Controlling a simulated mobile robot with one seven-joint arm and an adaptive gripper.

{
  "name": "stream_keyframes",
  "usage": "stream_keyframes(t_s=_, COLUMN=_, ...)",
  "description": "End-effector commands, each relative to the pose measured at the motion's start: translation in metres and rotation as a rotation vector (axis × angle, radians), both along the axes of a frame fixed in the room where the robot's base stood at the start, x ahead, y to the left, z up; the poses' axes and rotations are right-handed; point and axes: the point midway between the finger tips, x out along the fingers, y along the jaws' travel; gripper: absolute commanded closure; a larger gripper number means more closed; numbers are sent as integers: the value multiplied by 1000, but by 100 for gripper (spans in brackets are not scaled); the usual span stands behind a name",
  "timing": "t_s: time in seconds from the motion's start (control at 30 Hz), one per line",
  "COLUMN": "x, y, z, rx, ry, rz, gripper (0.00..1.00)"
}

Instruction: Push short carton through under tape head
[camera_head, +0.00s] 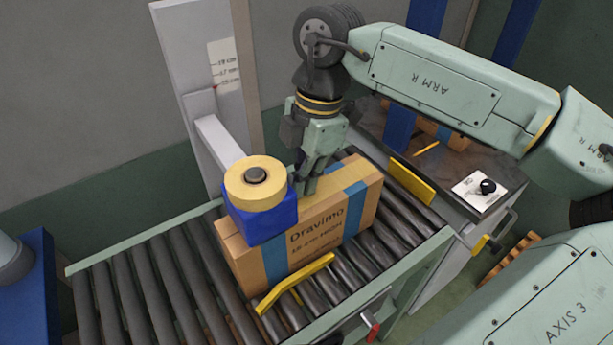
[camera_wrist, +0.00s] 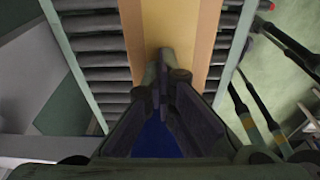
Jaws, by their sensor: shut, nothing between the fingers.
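The short carton (camera_head: 330,225), brown with blue bands and the print "Dravimo", lies on the roller conveyor. Its left part is under the tape head (camera_head: 262,218), a blue block with a yellow tape roll on top. The carton also shows in the wrist view (camera_wrist: 205,45), running up the middle. My gripper (camera_head: 308,190) points down at the carton's top, just right of the tape head. In the wrist view its fingertips (camera_wrist: 167,55) are together over the carton, with nothing between them. Whether they touch it I cannot tell. Blue shows below the fingers.
Yellow guide rails (camera_head: 297,283) (camera_head: 412,184) flank the conveyor. The rollers (camera_head: 150,300) left of the carton are bare. A post with a height scale (camera_head: 226,65) stands behind the tape head. A control box with a black knob (camera_head: 487,188) is at the right.

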Motion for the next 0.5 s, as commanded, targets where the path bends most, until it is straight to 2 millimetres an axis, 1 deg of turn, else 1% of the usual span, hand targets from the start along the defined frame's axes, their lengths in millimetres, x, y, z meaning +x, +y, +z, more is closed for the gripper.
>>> stream_keyframes(t_s=0.03, x=-2, y=0, z=-4, rx=-2, ry=8, rz=1, gripper=100)
stream_keyframes(t_s=0.27, x=-2, y=-1, z=-6, rx=-2, ry=11, rz=2, gripper=100)
stream_keyframes(t_s=0.33, x=1, y=-5, z=-7, rx=-3, ry=12, rz=0, gripper=100)
stream_keyframes(t_s=0.43, x=11, y=-21, z=-7, rx=-4, ry=12, rz=-5, gripper=100)
stream_keyframes(t_s=0.5, x=22, y=-37, z=-8, rx=-4, ry=10, rz=-7, gripper=100)
